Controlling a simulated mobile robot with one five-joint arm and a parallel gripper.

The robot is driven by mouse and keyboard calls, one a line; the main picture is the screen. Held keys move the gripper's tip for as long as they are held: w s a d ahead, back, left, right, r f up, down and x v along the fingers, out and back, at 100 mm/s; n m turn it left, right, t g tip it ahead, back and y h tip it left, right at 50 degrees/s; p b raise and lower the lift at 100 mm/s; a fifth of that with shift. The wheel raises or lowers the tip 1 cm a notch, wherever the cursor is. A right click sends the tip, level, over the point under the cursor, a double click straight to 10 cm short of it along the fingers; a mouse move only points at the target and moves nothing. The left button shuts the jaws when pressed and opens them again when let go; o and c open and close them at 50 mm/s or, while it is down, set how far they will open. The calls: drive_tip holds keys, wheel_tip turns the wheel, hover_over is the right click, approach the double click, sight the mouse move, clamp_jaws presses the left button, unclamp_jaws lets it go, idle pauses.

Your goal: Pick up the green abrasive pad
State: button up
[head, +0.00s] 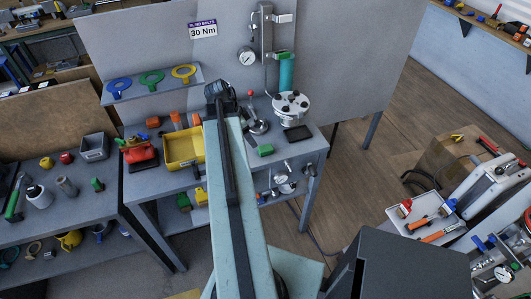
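A small green rectangular piece (265,150), which looks like the green abrasive pad, lies flat on the grey bench top, near its front edge. It is just right of my arm and left of the black flat block. Nothing touches it that I can see. My pale green arm link reaches up from the bottom middle and ends in a dark joint over the bench. My gripper cannot be made out, so its state and distance to the pad are not shown.
A yellow bin (184,149) stands left of my arm. A white round flange with dark bolts (291,108) and a black flat block (297,134) stand right, behind the pad. A red-knobbed lever (257,124) stands close behind it. An upright grey panel (340,60) closes the back.

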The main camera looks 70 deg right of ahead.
sight(265, 148)
drive_tip(key=shift+m, duration=0.6)
drive_tip(key=s+d+f+b, duration=0.2)
drive_tip(key=s, duration=0.1)
drive_tip(key=shift+s+f, duration=0.15)
drive_tip(key=shift+f, duration=0.05)
drive_tip(key=b+x, duration=0.5)
drive_tip(key=shift+s+f, duration=0.25)
drive_tip(key=shift+s, duration=0.05)
drive_tip(key=shift+r, duration=0.2)
clamp_jaws()
